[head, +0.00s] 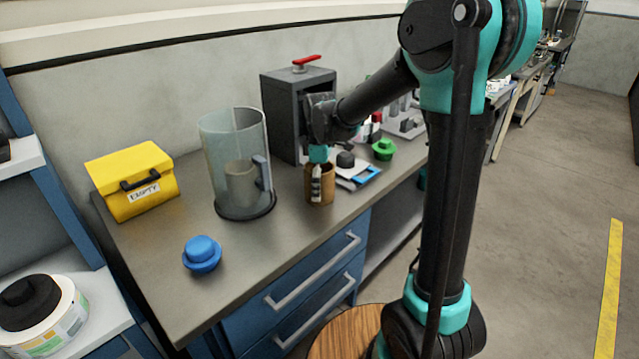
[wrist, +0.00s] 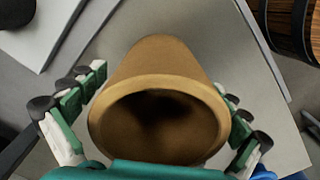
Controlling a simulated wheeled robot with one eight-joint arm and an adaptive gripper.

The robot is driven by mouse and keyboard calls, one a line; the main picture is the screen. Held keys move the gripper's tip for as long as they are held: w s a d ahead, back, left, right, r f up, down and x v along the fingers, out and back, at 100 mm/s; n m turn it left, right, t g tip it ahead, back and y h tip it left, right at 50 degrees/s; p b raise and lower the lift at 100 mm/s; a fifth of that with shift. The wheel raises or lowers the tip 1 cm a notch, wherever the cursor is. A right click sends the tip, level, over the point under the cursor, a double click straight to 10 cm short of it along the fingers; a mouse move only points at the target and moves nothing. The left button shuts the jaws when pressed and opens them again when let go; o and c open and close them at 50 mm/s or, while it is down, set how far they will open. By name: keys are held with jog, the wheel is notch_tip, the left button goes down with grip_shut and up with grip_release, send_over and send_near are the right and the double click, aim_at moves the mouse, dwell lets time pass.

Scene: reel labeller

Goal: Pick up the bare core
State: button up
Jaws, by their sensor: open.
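The bare core (head: 325,187) is a brown, open-topped hollow tube standing upright on the grey bench, in front of the dark grey cabinet. It also shows in the wrist view (wrist: 165,60), its dark hollow facing the camera. My gripper (head: 317,178) is at the core from above in the head view. In the wrist view my gripper (wrist: 163,97) is open, with one green-padded finger on each side of the core. A gap shows beside the left finger; the right finger is close to the wall, and I cannot tell whether it touches.
A clear cylinder (head: 220,150) stands left of the core. A blue knobbed piece (head: 202,254) and a yellow box labelled EMPTY (head: 134,181) are further left.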

jog(key=c, duration=1.2)
jog(key=shift+r, duration=0.1)
